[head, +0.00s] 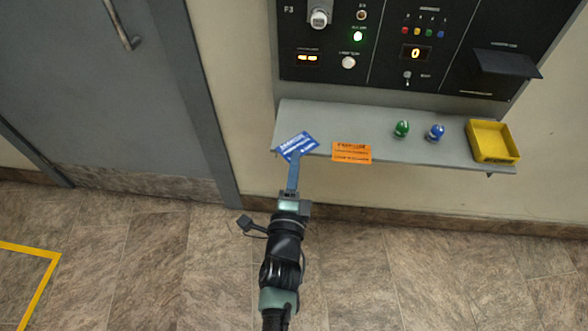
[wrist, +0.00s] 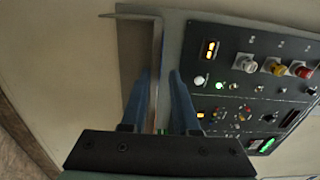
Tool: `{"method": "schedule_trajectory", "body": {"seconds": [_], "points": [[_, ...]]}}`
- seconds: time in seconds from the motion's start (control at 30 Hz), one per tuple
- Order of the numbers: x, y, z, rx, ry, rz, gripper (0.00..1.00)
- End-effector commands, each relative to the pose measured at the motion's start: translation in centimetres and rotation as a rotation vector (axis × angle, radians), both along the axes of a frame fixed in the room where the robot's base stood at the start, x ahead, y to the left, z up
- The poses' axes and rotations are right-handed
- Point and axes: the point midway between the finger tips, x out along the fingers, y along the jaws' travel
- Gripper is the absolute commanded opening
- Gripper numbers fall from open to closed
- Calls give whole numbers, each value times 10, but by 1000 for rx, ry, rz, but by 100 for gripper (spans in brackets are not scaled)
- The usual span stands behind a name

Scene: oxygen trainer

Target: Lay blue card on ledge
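The blue card (head: 297,144) with white print lies turned at an angle at the left end of the grey ledge (head: 385,126). Its near corner reaches past the ledge's front edge. I cannot tell whether it rests flat there. My gripper (head: 294,161) reaches up from below, its blue fingertips at the card's near corner in the head view. In the wrist view my gripper (wrist: 158,78) shows two blue fingers apart, with a clear gap between them. The ledge (wrist: 131,17) is seen nearly edge-on there, and I cannot make out the card.
An orange card (head: 351,152) lies on the ledge right of the blue card, over the front edge. Further right are a green knob (head: 401,129), a blue knob (head: 435,132) and a yellow tray (head: 492,141). A black control panel (head: 390,75) stands above; a grey door (head: 95,90) is left.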

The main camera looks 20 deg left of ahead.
Motion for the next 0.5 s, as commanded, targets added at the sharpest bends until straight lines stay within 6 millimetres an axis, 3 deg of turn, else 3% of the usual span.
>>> {"method": "schedule_trajectory", "body": {"seconds": [0.17, 0.5], "points": [[-7, -2, 3, -2, 2, 0, 29], [-67, -20, 2, -2, 3, 0, 29]]}}
